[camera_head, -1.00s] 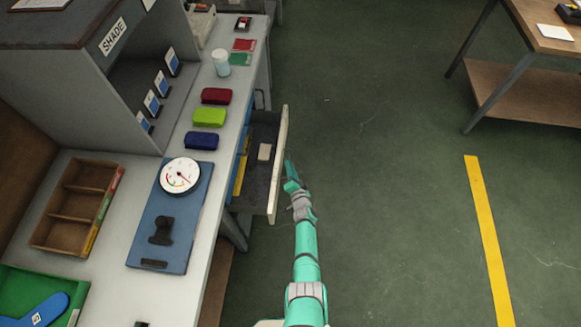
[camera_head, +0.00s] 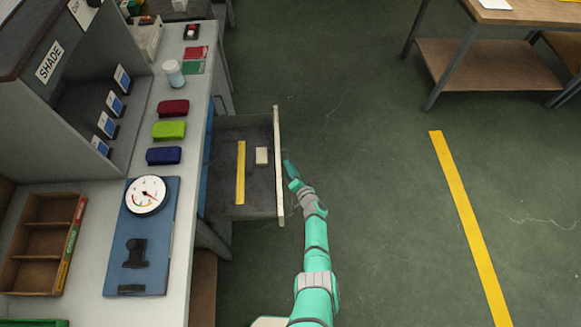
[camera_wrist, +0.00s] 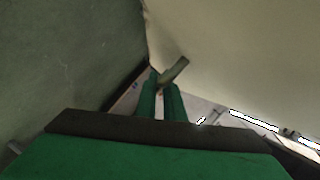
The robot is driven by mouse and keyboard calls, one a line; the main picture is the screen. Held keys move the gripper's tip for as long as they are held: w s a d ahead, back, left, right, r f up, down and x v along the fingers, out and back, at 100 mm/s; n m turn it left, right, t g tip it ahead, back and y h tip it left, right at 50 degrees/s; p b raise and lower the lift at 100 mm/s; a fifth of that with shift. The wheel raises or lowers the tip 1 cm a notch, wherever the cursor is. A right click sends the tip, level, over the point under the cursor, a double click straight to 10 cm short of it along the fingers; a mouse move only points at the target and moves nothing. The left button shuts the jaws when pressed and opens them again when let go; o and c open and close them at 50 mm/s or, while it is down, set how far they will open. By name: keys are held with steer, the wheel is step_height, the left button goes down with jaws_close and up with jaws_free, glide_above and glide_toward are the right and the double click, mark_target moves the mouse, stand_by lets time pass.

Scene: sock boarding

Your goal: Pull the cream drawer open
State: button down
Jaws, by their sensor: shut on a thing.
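The cream drawer (camera_head: 279,165) stands well out from the workbench, its grey inside showing from above in the head view. Its cream front panel also fills the upper right of the wrist view (camera_wrist: 235,60). My gripper (camera_head: 287,168) is at the outer side of that front panel. In the wrist view its two green fingers (camera_wrist: 160,100) are close together, shut on a bar-shaped handle (camera_wrist: 174,71) on the panel. In the head view the handle itself is hidden.
In the drawer lie a yellow strip (camera_head: 241,172) and a small pale block (camera_head: 262,156). The bench (camera_head: 190,215) is at the left, with a gauge board (camera_head: 160,240) and coloured blocks on it. Open green floor (camera_head: 370,200) lies to the right.

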steer(key=shift+w, duration=0.1)
steer(key=c, duration=1.9)
jaws_free()
steer(key=shift+o, duration=0.2)
steer(key=shift+s+d, duration=0.1)
steer(key=shift+s, duration=0.1)
steer(key=v, duration=1)
steer(key=shift+s, duration=0.2)
steer(key=shift+d, duration=0.2)
